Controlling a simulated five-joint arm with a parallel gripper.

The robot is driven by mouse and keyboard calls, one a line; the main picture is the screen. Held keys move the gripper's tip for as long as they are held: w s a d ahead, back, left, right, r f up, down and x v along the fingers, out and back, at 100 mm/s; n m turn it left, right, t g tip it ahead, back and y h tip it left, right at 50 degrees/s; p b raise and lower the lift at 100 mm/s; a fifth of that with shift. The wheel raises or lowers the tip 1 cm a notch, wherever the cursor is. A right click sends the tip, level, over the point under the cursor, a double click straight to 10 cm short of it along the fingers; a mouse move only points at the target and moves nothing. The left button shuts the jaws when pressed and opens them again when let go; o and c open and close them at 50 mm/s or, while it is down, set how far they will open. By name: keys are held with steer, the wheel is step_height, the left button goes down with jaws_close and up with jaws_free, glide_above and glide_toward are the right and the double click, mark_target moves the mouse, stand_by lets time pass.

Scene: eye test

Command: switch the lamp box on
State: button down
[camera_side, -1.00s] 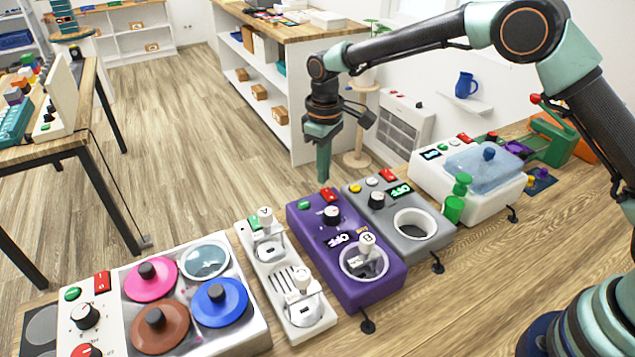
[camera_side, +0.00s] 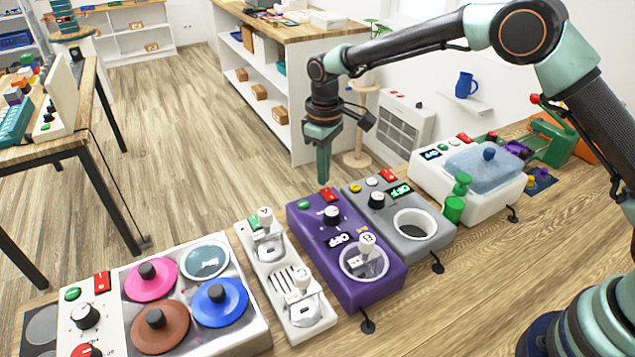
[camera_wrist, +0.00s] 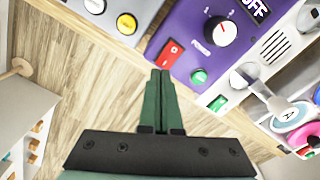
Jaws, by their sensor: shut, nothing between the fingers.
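A purple box (camera_side: 372,289) stands on the wooden bench and looks most like the lamp box, though no lamp is plain to see. It has a red rocker switch (camera_side: 329,194), a green button (camera_side: 304,205), a black-and-white knob (camera_side: 331,215) and a display (camera_side: 341,240) reading OFF. My gripper (camera_side: 323,178) is shut and empty, pointing down just behind the red switch in the side view. In the wrist view the shut fingertips (camera_wrist: 160,75) appear just below the red switch (camera_wrist: 170,53), left of the green button (camera_wrist: 199,76). I see no contact.
A grey box (camera_side: 425,240) with an OFF display stands close on the right. A white panel with stoppered holders (camera_side: 257,275) stands on the left, then a box with coloured round lids (camera_side: 205,338). A white tub (camera_side: 480,205) is further right. Floor lies open behind the bench.

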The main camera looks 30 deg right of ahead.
steer(key=shift+f, duration=0.8)
stand_by(0.4)
step_height(320, 180, up, 7)
stand_by(0.9)
steer(key=shift+r, duration=0.15)
steer(key=s+d+r+m+t, duration=0.3)
steer(key=s+d+r, duration=0.7)
steer(key=r, duration=0.2)
steer(key=s+d+f+m+t, duration=0.1)
steer(key=s+d, duration=0.4)
steer(key=s, duration=0.7)
steer(key=shift+d+m+t, duration=0.25)
steer(key=shift+m+t, duration=0.55)
steer(key=shift+m, duration=0.2)
